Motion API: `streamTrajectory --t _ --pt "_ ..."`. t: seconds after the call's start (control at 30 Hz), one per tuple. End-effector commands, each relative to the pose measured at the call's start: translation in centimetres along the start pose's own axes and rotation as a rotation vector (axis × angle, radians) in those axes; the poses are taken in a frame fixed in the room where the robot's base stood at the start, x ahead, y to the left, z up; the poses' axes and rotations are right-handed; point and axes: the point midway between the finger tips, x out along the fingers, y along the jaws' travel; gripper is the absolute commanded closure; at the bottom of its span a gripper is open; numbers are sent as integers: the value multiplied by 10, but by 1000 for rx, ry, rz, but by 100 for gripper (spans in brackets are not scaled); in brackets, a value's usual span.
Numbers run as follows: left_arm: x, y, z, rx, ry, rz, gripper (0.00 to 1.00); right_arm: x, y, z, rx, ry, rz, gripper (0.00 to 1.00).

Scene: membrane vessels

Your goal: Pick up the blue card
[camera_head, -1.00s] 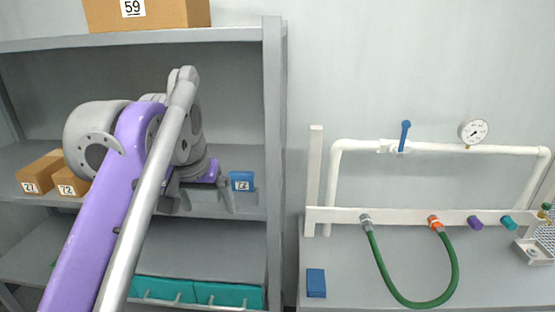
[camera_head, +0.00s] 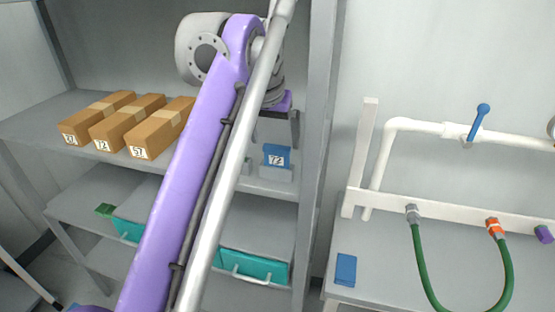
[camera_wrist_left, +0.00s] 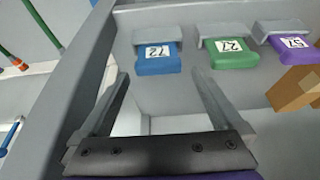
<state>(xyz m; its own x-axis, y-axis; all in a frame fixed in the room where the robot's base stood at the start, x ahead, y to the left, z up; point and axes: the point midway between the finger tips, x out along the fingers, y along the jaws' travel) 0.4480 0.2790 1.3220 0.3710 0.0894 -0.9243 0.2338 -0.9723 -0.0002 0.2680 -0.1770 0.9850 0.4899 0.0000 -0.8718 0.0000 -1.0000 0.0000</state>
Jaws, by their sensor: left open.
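My left gripper (camera_head: 275,138) is close to the card in the head view, partly hidden by my own arm. In the left wrist view the gripper (camera_wrist_left: 161,82) is open, with nothing between its fingers. My right gripper is not in view.
A green card (camera_wrist_left: 232,54) and a purple card (camera_wrist_left: 294,48) stand in holders beside the blue one. Cardboard boxes (camera_head: 126,125) lie on the same shelf. A shelf post (camera_head: 318,130) rises just right of the card. A blue block (camera_head: 346,270) lies on the bench.

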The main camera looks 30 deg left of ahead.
Motion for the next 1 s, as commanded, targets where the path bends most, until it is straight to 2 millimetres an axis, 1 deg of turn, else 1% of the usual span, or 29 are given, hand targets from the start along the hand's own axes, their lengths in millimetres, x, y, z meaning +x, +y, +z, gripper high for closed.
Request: streamTrajectory --t 0.03,0.1,0.23,0.33,0.53,0.93,0.97,1.0 --pt "10 1 2 1 -1 0 0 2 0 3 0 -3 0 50" --pt "21 3 3 0 -1 0 0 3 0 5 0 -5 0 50" --pt "36 2 3 0 -1 0 0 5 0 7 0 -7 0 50" --pt "40 2 2 0 0 0 0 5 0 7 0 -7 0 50" --pt "40 2 2 0 0 0 0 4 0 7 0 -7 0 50" --pt "40 2 2 0 0 0 72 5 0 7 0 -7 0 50" --pt "40 2 2 0 0 0 74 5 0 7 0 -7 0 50" --pt "40 2 2 0 0 0 74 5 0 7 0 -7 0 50"
